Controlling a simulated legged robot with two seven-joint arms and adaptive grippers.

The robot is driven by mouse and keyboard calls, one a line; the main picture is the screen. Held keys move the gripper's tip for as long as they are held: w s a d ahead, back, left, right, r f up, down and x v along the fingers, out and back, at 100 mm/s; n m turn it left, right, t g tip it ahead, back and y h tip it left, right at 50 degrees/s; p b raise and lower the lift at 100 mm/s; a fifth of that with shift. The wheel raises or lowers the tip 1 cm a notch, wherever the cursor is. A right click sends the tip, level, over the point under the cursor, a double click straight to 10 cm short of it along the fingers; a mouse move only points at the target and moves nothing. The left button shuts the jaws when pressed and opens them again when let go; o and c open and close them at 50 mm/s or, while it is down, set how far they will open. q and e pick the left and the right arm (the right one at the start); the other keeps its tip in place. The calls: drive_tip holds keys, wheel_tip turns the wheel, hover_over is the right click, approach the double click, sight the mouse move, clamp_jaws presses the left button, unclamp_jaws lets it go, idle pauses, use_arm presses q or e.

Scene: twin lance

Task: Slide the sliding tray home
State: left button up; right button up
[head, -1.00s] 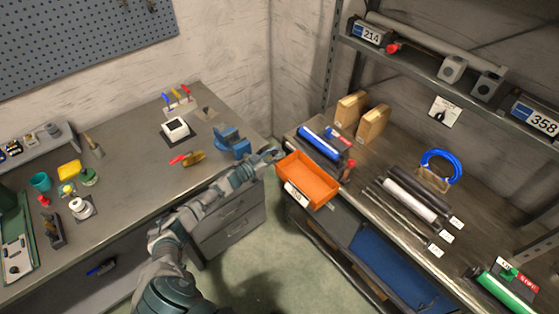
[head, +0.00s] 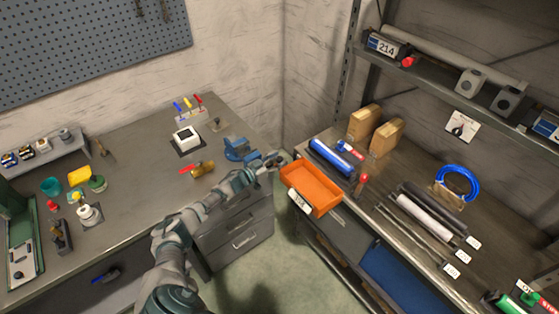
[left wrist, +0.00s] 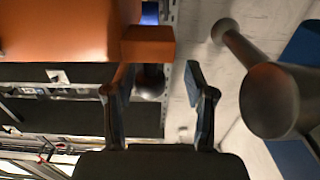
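In the left wrist view the tray's orange side (left wrist: 55,32) fills the upper left. My left gripper's two fingers (left wrist: 158,95) are apart there, with a small orange block (left wrist: 147,46) beyond the left finger. Contact cannot be told. My right gripper is not in view.
The blue vise (head: 240,149) stands on the left bench's edge; a grey round-ended bar (left wrist: 270,98) is close to my gripper's right. A blue roll (head: 332,157) and a red-handled tool (head: 361,183) lie beside the tray. Open floor (head: 240,285) separates the benches.

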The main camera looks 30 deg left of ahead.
use_arm(q)
drive_tip(key=v, duration=1.2)
drive_tip(key=shift+a, duration=0.2)
drive_tip(key=shift+w+d+f, duration=0.1)
drive_tip(key=shift+d, duration=0.05)
drive_tip(key=shift+f, duration=0.1)
